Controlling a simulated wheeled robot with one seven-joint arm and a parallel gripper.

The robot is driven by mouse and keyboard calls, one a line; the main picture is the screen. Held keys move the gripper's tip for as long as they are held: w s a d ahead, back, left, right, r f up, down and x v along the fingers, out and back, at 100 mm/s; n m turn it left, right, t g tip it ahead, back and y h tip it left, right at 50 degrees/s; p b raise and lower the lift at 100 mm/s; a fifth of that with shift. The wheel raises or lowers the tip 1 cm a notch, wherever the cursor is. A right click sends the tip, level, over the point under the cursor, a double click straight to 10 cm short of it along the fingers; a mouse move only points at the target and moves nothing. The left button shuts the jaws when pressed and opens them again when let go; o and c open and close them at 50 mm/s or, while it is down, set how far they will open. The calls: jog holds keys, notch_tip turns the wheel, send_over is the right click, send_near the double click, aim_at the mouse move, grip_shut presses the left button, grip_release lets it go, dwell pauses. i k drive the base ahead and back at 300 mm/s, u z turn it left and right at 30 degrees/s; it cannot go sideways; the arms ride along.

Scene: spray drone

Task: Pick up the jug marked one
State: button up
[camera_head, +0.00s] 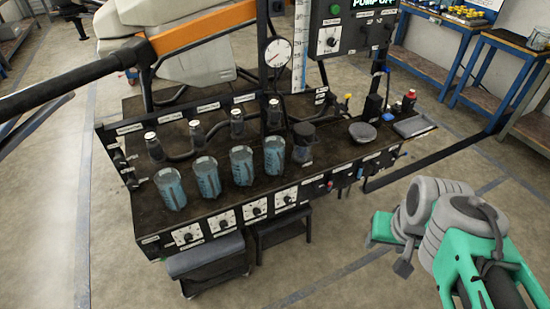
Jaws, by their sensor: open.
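Several clear jugs of blue liquid stand upright in a row on the dark bench (225,203). From left to right they are a first jug (170,189), a second jug (206,178), a third jug (242,166) and a last jug (274,156). Dark marks show on their sides, but they are too small to read, so I cannot tell which is marked one. My gripper (397,258) is at the end of my folded green and grey arm at the right, open, empty and well apart from the jugs. Its fingers are only partly seen.
Capped nozzles on a dark pipe (185,152) stand behind the jugs. A dark-lidded container (303,143), a grey bowl (362,132) and a red bottle (408,100) are to their right. An orange and black boom (205,28) crosses the upper left.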

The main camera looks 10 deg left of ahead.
aim_at(274, 146)
jog(key=z, duration=0.75)
jog(key=i, duration=2.75)
jog(key=u, duration=5)
